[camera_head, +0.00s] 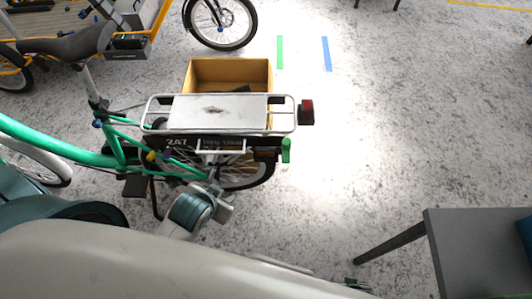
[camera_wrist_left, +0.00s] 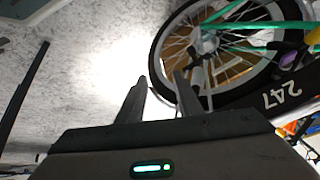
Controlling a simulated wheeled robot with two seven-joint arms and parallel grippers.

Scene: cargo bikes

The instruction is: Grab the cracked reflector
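A red reflector (camera_head: 307,108) in a dark housing sits at the rear end of the green bike's silver rack (camera_head: 210,110) in the head view. Whether it is cracked is too small to tell. It does not show in the left wrist view. My left gripper (camera_wrist_left: 160,82) is open and empty, with the bike's rear wheel (camera_wrist_left: 215,60) beyond its fingers. In the head view its wrist is beside the rear wheel, below and left of the reflector. My right gripper (camera_head: 358,286) shows only as a small dark tip at the bottom edge.
A cardboard box (camera_head: 228,74) stands behind the rack. A green cylinder (camera_head: 286,150) is below the reflector. A grey table (camera_head: 480,250) is at lower right. Another bike's wheel (camera_head: 222,22) is at the top. The floor right of the rack is clear, with green and blue tape strips.

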